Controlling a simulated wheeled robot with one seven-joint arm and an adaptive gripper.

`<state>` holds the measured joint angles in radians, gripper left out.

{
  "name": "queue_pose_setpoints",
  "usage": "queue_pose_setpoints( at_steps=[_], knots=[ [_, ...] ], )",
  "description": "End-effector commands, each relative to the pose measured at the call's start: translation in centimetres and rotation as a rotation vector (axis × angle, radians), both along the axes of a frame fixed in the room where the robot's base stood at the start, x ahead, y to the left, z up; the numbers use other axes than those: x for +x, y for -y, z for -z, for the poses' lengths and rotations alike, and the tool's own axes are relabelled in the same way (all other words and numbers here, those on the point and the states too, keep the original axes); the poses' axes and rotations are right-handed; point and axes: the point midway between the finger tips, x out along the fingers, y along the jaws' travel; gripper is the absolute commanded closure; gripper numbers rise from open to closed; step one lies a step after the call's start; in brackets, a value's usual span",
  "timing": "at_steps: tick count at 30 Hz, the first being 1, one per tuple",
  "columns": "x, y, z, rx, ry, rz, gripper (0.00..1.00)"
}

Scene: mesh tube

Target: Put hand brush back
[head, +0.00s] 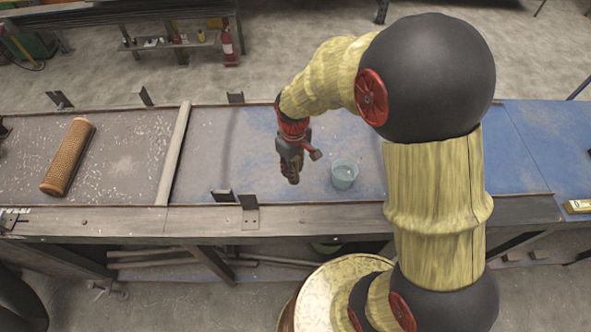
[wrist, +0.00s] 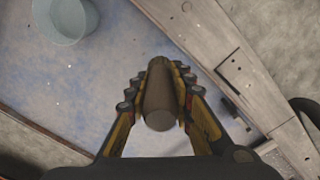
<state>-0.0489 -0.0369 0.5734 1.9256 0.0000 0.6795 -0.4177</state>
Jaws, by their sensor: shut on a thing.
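My gripper (head: 290,168) is above the worktable, left of a translucent bluish cup. In the wrist view, my gripper (wrist: 160,85) has its two fingers closed on both sides of a brown, rounded, handle-like thing, which I take to be the hand brush (wrist: 159,100). Its blunt end faces the camera. In the head view the held thing is mostly covered by the gripper.
The cup (head: 344,176) stands on the blue-stained worktable (head: 235,150); it also shows in the wrist view (wrist: 62,20). An orange mesh tube (head: 68,157) lies at the left. Metal brackets (head: 249,202) rise from the near edge. A yellow item (head: 578,206) lies at far right.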

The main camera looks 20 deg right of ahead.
Motion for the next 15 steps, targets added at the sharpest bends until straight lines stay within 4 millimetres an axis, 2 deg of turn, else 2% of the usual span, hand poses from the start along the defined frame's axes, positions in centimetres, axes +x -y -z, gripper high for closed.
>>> queue_pose_setpoints(
  at_steps=[1, 6, 9, 15],
  knots=[
    [1.0, 0.5, 0.6, 0.0, -0.002, 0.002, 1.0],
    [3.1, 1.3, 3.8, 0.0, -0.004, 0.001, 1.0],
    [4.1, 1.7, 4.9, 0.0, -0.001, 0.001, 1.0],
    [5.0, 2.0, 5.8, 0.0, 0.0, 0.001, 1.0]
  ],
)
